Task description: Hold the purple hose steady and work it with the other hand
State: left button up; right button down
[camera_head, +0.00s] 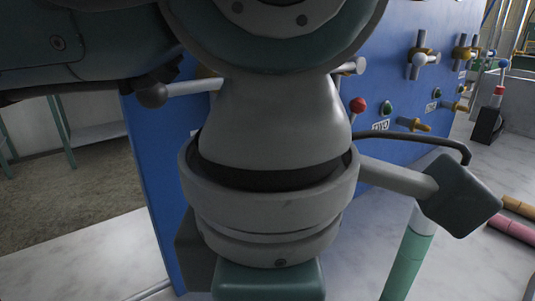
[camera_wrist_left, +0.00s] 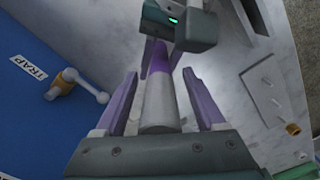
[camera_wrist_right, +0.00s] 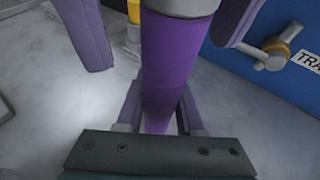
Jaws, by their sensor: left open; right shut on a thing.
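The purple hose (camera_wrist_right: 172,55) stands between the fingers of my right gripper (camera_wrist_right: 160,95) in the right wrist view, and that gripper is shut on it. The hose's pale grey end part (camera_wrist_left: 160,105) lies between the spread fingers of my left gripper (camera_wrist_left: 158,76), which is open around it. A purple stretch of hose (camera_wrist_left: 157,58) shows beyond it, near the right gripper's body (camera_wrist_left: 180,25). In the right wrist view the left gripper's fingers (camera_wrist_right: 160,20) flank the hose at the top. My arm hides the hose and both grippers' fingers in the head view.
A blue panel (camera_head: 395,75) with several valves and handles stands close behind my arm. A green hose with a pale top (camera_head: 408,262) is at the lower right. Pink (camera_head: 510,228) and orange (camera_head: 518,207) pieces lie at the right edge.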

pick_arm(q)
grip_shut()
dwell(0.5)
